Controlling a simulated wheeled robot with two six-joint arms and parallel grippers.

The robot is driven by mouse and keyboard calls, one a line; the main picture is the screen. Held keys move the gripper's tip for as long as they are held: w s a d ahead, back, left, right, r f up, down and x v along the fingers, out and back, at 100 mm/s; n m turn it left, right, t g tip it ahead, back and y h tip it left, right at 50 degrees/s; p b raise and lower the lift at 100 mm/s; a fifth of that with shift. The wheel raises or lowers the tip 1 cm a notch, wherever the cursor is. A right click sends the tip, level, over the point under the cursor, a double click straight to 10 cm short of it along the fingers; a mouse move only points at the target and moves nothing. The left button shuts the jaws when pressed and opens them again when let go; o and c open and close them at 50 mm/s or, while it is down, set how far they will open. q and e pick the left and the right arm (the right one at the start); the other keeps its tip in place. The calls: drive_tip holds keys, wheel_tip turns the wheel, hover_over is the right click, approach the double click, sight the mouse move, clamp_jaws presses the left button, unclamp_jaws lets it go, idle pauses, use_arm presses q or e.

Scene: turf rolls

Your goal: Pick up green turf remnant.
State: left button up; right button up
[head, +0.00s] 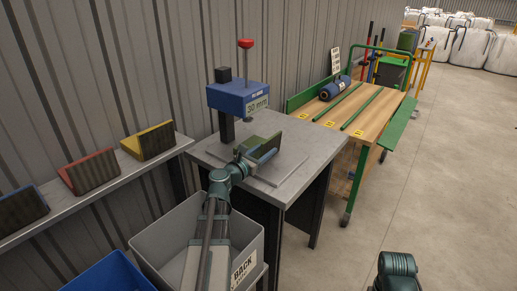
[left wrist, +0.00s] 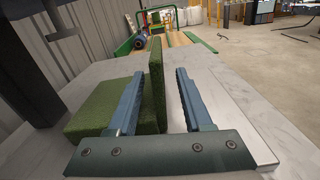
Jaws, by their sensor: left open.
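In the left wrist view, a thin green turf piece (left wrist: 157,80) stands upright between the fingers of my left gripper (left wrist: 160,100). My right gripper is not in view.
A press with a blue head (head: 238,96) marked 30 mm stands behind the turf. A grey bin (head: 255,235) marked BACK and a blue bin (head: 112,272) are in front. A wooden bench (head: 375,112) holds a dark roll (head: 335,89). Floor at right is clear.

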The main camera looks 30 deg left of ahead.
sight(271, 145)
use_arm(q)
drive_tip(key=w, duration=0.4)
drive_tip(key=shift+d+r, duration=0.1)
drive_tip(key=shift+c, duration=0.2)
clamp_jaws()
